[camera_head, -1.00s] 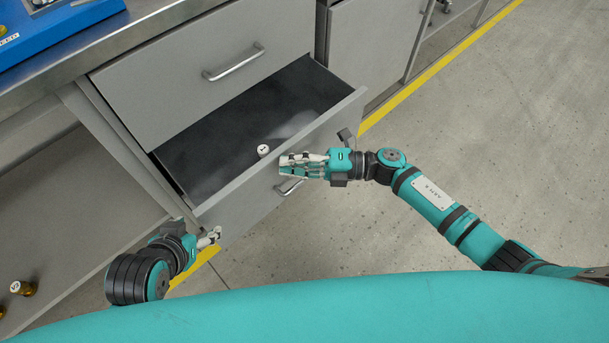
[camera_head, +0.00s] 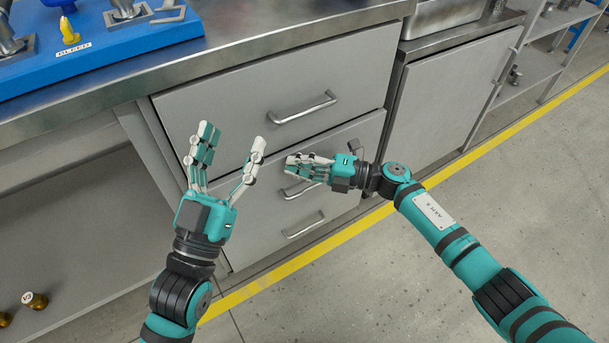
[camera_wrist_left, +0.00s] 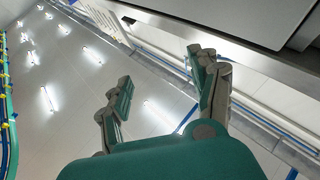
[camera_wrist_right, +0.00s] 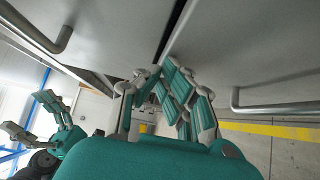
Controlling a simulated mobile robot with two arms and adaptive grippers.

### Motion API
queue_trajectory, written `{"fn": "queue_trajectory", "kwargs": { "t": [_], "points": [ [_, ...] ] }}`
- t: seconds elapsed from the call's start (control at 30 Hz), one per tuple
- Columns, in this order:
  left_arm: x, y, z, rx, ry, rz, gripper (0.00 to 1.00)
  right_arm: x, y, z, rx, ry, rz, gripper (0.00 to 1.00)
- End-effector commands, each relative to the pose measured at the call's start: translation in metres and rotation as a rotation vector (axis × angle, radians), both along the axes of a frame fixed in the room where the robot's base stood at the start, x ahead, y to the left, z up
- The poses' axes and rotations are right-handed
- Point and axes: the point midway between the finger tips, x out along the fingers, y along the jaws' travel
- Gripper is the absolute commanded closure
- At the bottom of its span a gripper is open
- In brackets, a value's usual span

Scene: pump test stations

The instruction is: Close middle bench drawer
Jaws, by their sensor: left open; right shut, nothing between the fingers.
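The middle drawer (camera_head: 272,172) is a grey front with a silver bar handle (camera_head: 298,191). In the head view it looks flush with the fronts around it, and its inside is hidden. My right gripper (camera_head: 294,163) is shut and empty, its fingers in front of the drawer's face just above the handle. I cannot tell whether they touch it. In the right wrist view its fingers (camera_wrist_right: 160,75) point at a dark slit between grey fronts. My left gripper (camera_head: 232,142) is open and empty, raised in front of the bench fronts to the left.
The top drawer (camera_head: 225,110) is shut above. A lower handle (camera_head: 303,226) is below. A grey cabinet door (camera_head: 450,105) stands to the right. A blue board (camera_head: 85,50) sits on the bench top. A brown bottle (camera_head: 35,301) lies low at left. The floor (camera_head: 400,280) is clear.

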Motion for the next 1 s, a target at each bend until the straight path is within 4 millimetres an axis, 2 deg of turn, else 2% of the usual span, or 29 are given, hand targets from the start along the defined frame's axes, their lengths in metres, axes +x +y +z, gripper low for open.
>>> {"fn": "queue_trajectory", "kwargs": {
  "t": [0.2, 0.33, 0.57, 1.0],
  "points": [
    [-0.026, 0.002, 0.032, -0.071, -0.243, -0.013, 0.37, 0.013, 0.010, -0.002, 0.000, -0.001, 0.001, 1.00],
    [-0.037, 0.004, 0.042, -0.093, -0.317, -0.017, 0.37, 0.017, 0.013, 0.000, -0.001, -0.001, 0.000, 1.00],
    [-0.042, 0.004, 0.047, -0.104, -0.352, -0.019, 0.37, 0.020, 0.014, 0.002, 0.002, -0.003, -0.003, 1.00],
    [-0.038, 0.004, 0.046, -0.095, -0.328, -0.018, 0.37, 0.020, 0.010, 0.006, 0.004, -0.006, -0.007, 1.00]
  ]
}}
